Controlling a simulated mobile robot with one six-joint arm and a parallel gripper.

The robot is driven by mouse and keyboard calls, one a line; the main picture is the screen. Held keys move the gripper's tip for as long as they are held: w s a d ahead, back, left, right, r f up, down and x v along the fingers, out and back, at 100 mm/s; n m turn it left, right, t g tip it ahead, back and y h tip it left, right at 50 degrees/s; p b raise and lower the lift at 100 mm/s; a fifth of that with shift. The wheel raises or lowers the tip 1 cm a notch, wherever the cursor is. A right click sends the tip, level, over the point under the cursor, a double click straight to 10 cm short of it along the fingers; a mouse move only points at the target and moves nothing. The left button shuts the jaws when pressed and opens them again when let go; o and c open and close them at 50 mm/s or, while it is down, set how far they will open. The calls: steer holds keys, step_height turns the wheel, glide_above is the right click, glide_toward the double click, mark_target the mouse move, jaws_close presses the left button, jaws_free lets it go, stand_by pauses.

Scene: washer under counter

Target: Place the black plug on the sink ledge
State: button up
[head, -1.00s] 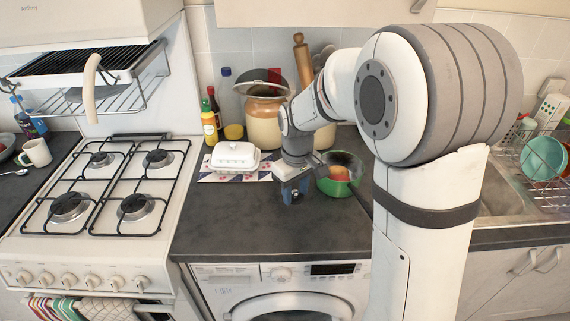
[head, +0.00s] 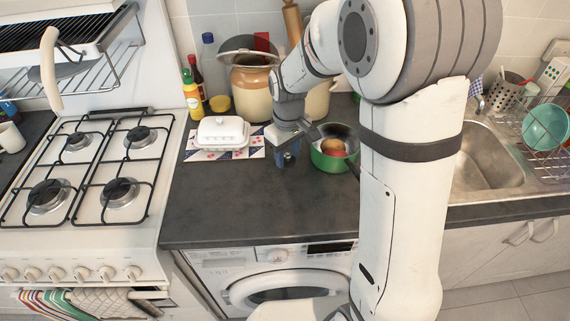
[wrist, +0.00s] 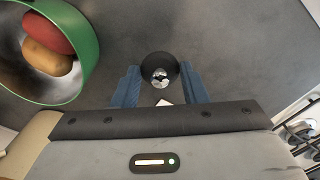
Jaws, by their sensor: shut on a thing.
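My gripper (head: 287,160) is over the dark counter, between the white butter dish and the green bowl. In the wrist view its blue fingers (wrist: 160,90) are shut on the black plug (wrist: 160,66), a round dark piece with a shiny metal part. In the head view the plug is too small to make out between the fingers. The steel sink (head: 490,160) is at the right, partly hidden by my arm. Its front ledge (head: 500,192) shows as a thin strip.
A green bowl (head: 322,160) with food in it sits right beside my gripper. A white butter dish (head: 222,133), bottles (head: 192,95) and a large jar (head: 252,92) stand behind or left. A dish rack (head: 545,135) is right of the sink. The front counter (head: 250,205) is clear.

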mark_target(287, 181)
step_height(287, 181, down, 8)
steer(key=shift+r+p, duration=0.15)
steer(key=shift+p, duration=0.3)
steer(key=shift+f, duration=0.2)
steer(key=o, duration=1)
steer(key=shift+c, duration=0.2)
steer(key=shift+r, duration=0.15)
